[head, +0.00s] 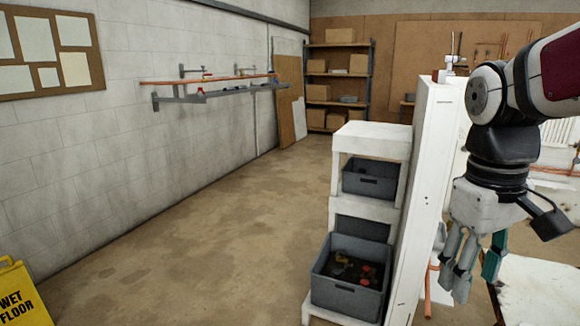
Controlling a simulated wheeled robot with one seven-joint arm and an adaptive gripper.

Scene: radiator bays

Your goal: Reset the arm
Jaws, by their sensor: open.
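My gripper (478,264) hangs at the right side of the head view with its fingers pointing down. Its fingers are apart and I see nothing between them. It is in front of and to the right of a tall white panel (432,170). A pale work surface (540,290) lies below and to the right of the fingers. My arm comes in from the upper right edge and bends down to the gripper.
A white shelf unit (372,137) with grey bins (347,296) stands left of the panel. A yellow wet floor sign (14,293) is at the lower left. Pipes rest on a wall rack (225,92). Shelving with boxes (339,65) stands at the back. The floor between is clear.

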